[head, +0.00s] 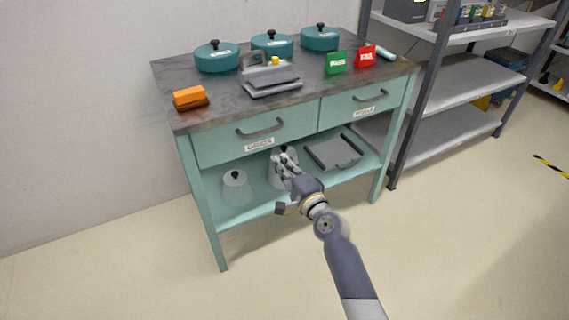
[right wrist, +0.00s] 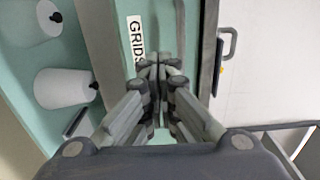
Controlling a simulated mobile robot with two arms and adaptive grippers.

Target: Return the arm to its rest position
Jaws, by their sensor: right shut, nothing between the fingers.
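My right gripper (head: 284,160) is in front of the teal cart, at the height of its lower shelf, just below the left drawer. Its fingers are together with nothing between them. In the right wrist view the gripper (right wrist: 158,75) points at the drawer front, near the label that reads GRIDS (right wrist: 135,42). In the head view my right arm (head: 345,265) reaches in from the bottom. My left gripper is not in view.
The cart top (head: 225,108) holds several teal pots, an orange block (head: 190,97), a grey device (head: 270,78) and green and red signs. A grey rack (head: 465,80) stands at right. The front floor is clear.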

